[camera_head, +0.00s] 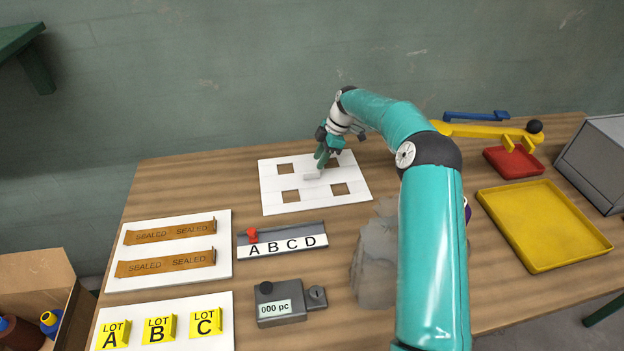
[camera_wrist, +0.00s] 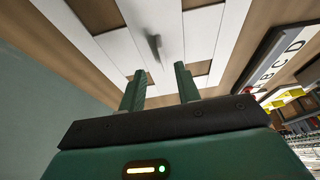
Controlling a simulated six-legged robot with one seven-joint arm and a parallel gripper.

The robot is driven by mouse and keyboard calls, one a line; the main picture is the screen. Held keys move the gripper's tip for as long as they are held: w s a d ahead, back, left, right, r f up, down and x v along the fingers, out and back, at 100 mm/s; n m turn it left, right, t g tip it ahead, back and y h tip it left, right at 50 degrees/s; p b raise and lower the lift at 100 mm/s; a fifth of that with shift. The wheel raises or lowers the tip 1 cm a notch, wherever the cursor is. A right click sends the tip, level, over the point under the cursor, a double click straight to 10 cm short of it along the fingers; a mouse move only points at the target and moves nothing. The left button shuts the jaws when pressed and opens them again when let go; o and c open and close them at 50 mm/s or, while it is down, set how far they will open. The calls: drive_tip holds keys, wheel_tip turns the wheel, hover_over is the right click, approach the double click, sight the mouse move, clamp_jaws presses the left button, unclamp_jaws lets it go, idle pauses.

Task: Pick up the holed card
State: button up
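The holed card (camera_head: 316,196) is a white sheet with several square holes, flat on the wooden table near its back edge in the head view. A small grey tab (camera_head: 312,176) stands at its middle. In the wrist view the card (camera_wrist: 180,45) fills the upper part, and the tab (camera_wrist: 154,47) lies beyond the fingertips. My gripper (camera_head: 321,163) is over the card, close to the tab. In the wrist view its two green fingers (camera_wrist: 160,77) are apart with nothing between them. Whether they touch the card cannot be told.
An ABCD slider board (camera_head: 282,246) and a grey counter (camera_head: 285,304) lie in front of the card. A sealed-strip board (camera_head: 222,250) and a lot-tag board (camera_head: 150,338) are at left. A yellow tray (camera_head: 545,225), red tray (camera_head: 513,162) and grey box (camera_head: 597,160) stand at right.

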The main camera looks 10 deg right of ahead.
sight(314, 172)
drive_tip(key=x, duration=0.5)
drive_tip(key=shift+s+a+f, duration=0.1)
drive_tip(key=shift+s+f, duration=0.1)
drive_tip(key=shift+f, duration=0.15)
clamp_jaws()
